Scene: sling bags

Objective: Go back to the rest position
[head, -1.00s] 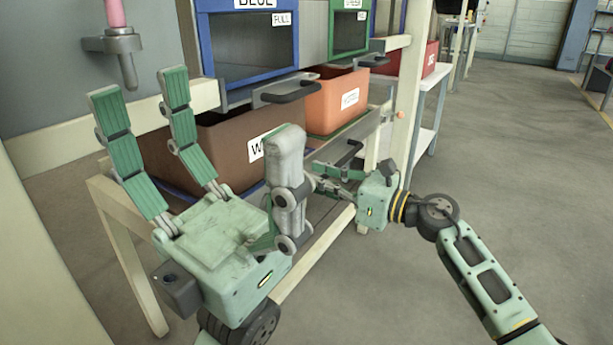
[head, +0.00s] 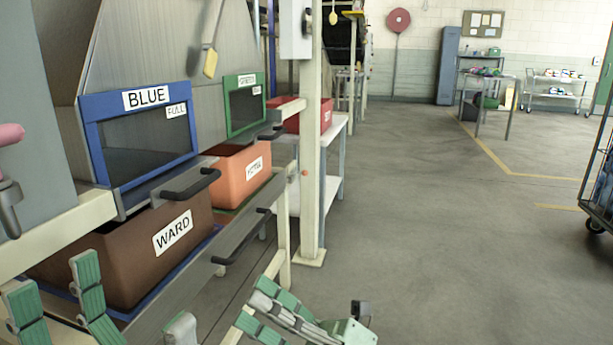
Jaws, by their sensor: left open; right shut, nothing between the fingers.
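My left gripper (head: 92,298) shows at the bottom left, with its green-padded fingers spread and nothing between them. Its palm is below the picture edge. The fingers show in front of the brown bin marked WARD (head: 115,262); I cannot tell the gap. My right gripper (head: 262,305) shows at the bottom middle, its fingers pointing left and closed with nothing held. Part of it is cut off by the bottom edge.
A blue-framed chute (head: 140,98) and a green-framed chute (head: 243,103) stand above the brown bin and an orange bin (head: 238,178). A white post (head: 310,150) rises right of them. The floor (head: 430,220) to the right is open. A wheeled cage (head: 600,180) stands at the far right.

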